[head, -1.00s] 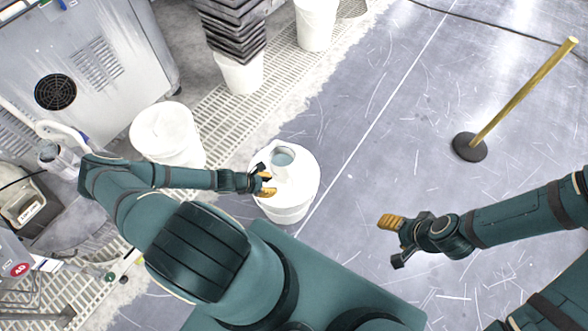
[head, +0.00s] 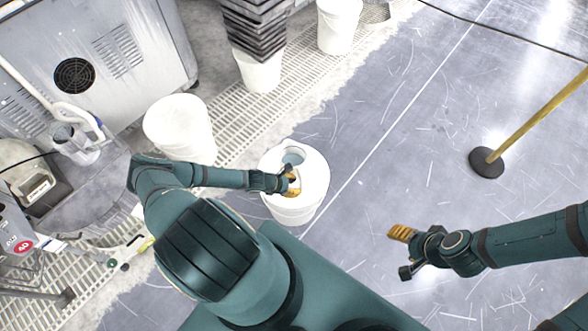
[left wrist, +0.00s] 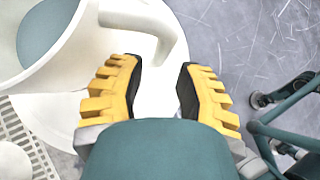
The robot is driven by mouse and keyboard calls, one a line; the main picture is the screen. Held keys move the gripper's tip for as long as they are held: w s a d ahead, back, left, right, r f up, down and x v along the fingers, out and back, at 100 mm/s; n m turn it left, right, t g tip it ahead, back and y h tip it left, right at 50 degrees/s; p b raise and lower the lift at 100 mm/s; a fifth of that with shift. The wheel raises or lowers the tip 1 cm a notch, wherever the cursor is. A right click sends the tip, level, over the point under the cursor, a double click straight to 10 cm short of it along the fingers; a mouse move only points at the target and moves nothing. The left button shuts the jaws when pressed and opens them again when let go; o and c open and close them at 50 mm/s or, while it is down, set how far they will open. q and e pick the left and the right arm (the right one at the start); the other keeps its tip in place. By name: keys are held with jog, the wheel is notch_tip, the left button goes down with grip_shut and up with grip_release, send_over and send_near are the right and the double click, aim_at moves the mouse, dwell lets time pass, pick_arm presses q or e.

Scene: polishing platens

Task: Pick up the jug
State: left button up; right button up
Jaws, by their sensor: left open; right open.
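The jug (head: 292,156) is white with a round, grey-blue opening. It stands on top of a white bucket (head: 294,212) in the head view. In the left wrist view the jug (left wrist: 92,48) shows at upper left, its handle (left wrist: 168,36) reaching toward my fingers. My left gripper (head: 291,182) is open at the handle's side of the jug. In the left wrist view its yellow fingers (left wrist: 158,80) stand apart, with the handle just ahead of the gap between them; contact cannot be told. My right gripper (head: 404,256) is open and empty above the floor.
Another white bucket (head: 180,128) stands left of the jug. A bucket (head: 260,72) with dark stacked trays (head: 258,25) and a white bin (head: 338,25) are behind. A yellow post on a black base (head: 486,163) stands at right. The floor between is clear.

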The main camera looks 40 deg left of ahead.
aim_at(302, 186)
pick_arm(q)
jog(key=b+x, duration=0.1)
jog(key=x, duration=0.3)
jog(key=shift+w+d+f+b, duration=0.15)
jog(key=shift+w+f+b, duration=0.05)
jog(key=shift+f+b, duration=0.15)
jog(key=shift+r, duration=0.1)
grip_shut()
